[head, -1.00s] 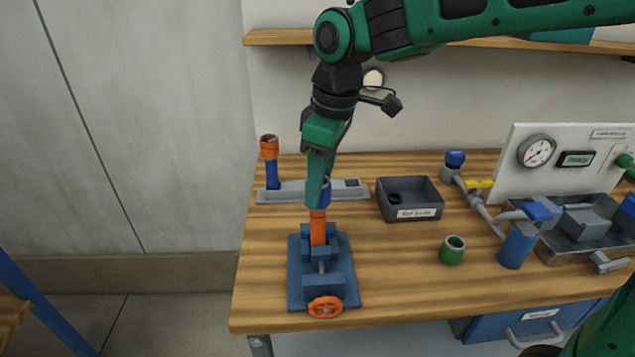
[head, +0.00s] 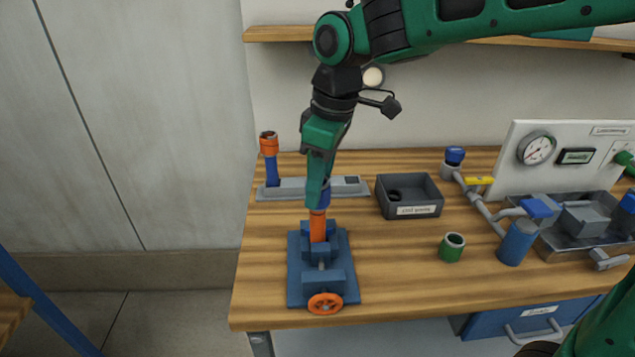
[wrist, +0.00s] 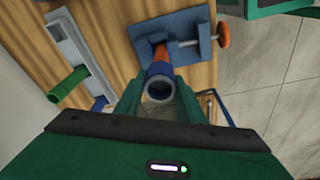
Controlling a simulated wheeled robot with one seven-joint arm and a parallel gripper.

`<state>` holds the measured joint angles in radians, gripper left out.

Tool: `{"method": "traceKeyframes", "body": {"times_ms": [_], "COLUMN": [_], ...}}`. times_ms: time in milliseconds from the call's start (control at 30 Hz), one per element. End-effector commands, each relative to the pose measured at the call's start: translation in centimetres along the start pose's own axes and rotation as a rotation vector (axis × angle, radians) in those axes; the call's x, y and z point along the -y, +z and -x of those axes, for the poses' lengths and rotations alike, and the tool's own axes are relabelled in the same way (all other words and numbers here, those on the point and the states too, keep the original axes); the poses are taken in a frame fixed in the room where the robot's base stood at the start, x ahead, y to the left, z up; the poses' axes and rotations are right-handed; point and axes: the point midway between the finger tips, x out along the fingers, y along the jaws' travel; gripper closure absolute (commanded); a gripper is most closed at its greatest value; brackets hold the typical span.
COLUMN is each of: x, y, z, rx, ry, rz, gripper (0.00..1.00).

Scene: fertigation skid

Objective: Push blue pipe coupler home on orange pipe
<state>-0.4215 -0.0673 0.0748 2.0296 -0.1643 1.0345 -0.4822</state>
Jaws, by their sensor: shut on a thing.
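The orange pipe (head: 318,229) stands upright in a blue vise (head: 323,279) with an orange handwheel at the front of the bench. The blue pipe coupler (head: 325,195) is at the pipe's top end, partly hidden by my fingers. My gripper (head: 318,200) points down and is shut on the coupler. In the wrist view the coupler (wrist: 159,88) shows its open round end between my fingers, with the orange pipe (wrist: 160,55) directly beyond it. How deep the pipe sits inside the coupler cannot be told.
A dark grey bin (head: 410,211), a green coupler (head: 452,248) and a blue cylinder (head: 517,243) stand to the right. The bench between vise and green coupler is clear.

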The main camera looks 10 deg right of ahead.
Motion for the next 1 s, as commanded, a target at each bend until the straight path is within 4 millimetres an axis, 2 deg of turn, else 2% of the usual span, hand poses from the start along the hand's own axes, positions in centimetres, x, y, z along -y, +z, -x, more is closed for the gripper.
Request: {"method": "traceKeyframes", "body": {"times_ms": [1000], "x": [0.01], "y": [0.08], "z": [-0.66], "rx": [0.000], "ry": [0.000], "rz": [0.000], "gripper": [0.87]}}
